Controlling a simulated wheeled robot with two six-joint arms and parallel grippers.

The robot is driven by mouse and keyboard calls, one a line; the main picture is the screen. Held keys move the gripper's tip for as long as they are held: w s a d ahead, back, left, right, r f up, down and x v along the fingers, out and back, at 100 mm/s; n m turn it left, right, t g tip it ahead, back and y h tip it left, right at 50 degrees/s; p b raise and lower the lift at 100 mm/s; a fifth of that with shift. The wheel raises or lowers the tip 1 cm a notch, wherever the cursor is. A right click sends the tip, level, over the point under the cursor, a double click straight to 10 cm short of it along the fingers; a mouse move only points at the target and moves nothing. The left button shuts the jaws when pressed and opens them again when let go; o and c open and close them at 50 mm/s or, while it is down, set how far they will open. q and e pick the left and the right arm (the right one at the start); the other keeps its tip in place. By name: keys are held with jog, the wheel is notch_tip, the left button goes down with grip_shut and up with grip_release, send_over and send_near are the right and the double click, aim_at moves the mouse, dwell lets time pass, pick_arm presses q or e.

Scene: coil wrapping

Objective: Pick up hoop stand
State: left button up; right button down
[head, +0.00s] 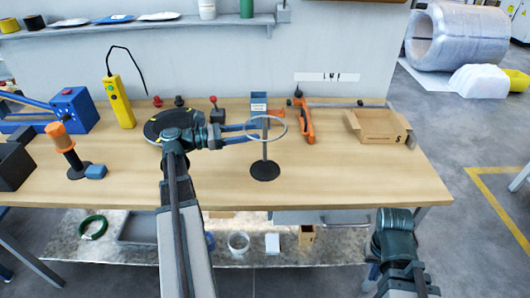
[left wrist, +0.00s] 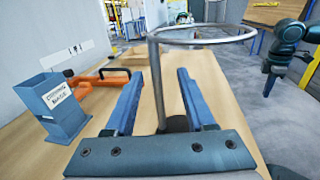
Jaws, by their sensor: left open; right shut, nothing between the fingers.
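The hoop stand is a thin grey post (head: 265,150) on a round black base (head: 265,171), with a metal ring (head: 283,122) at its top. It stands upright on the workbench. My left gripper (head: 268,131) is open at the post, just below the ring. In the left wrist view, the post (left wrist: 158,85) stands between the two blue fingers of the left gripper (left wrist: 155,90), with a gap on each side. The ring (left wrist: 203,35) is above the fingers. My right arm hangs low at the right, off the bench; its gripper (head: 372,274) is shut and empty, its fingers hardly showing.
A blue bin (head: 258,103) and an orange tool (head: 305,122) lie behind the stand. A black disc (head: 170,122) is left of it, partly behind my left arm. An open cardboard box (head: 377,125) is at the right. The bench (head: 350,180) is clear right of the stand.

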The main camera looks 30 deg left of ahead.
pick_arm(q)
jog(key=shift+w+a+x, duration=0.1)
jog(key=shift+x, duration=1.2)
jog(key=shift+w+a+x, duration=0.1)
jog(key=shift+w+x, duration=0.05)
jog(key=shift+x, duration=1.15)
jog(key=shift+f, duration=0.25)
grip_shut()
